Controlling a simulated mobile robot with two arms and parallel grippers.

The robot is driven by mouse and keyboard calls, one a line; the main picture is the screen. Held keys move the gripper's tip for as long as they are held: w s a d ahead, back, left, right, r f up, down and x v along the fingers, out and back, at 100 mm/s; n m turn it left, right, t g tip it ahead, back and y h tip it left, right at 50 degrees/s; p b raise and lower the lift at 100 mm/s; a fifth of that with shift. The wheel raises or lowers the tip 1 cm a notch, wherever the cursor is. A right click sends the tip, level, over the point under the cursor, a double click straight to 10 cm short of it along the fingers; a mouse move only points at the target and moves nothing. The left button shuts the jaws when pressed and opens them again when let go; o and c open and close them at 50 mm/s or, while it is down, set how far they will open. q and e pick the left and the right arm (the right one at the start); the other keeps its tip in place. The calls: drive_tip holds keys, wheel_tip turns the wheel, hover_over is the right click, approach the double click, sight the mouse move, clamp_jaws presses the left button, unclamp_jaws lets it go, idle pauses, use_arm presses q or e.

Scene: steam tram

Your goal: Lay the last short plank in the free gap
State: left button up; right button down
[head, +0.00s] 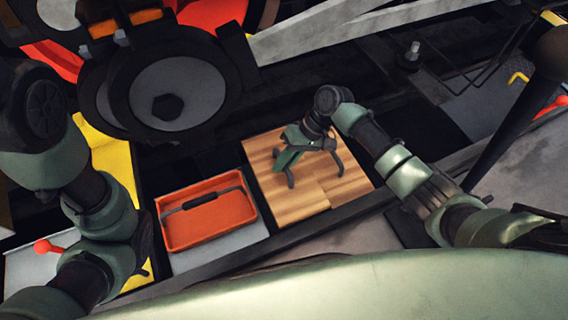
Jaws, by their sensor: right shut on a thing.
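My right gripper (315,177) is at the wooden planks in the middle of the head view, with its dark fingers set apart over the wood. It is shut on a short light-brown plank (308,168), whose edges partly merge with the planks around it. Striped planks (297,208) of the same wood lie beside and below it, with a seam between them. The gripper hides part of the wood, and I cannot tell whether the held plank touches the floor.
An orange-red tray (205,234) with a dark handle stands left of the planks. A yellow panel (118,165) is beside my left arm. A round grey and black boiler part (178,92) and a pale beam (330,28) are behind. A dark post (505,135) leans at the right.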

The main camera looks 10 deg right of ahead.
drive_tip(key=shift+f+b, duration=0.55)
drive_tip(key=shift+b, duration=0.05)
drive_tip(key=shift+f+b, duration=0.5)
drive_tip(key=shift+f, duration=1.6)
drive_tip(key=shift+f, duration=0.2)
drive_tip(key=c, duration=1.3)
unclamp_jaws()
drive_tip(key=shift+f, duration=0.1)
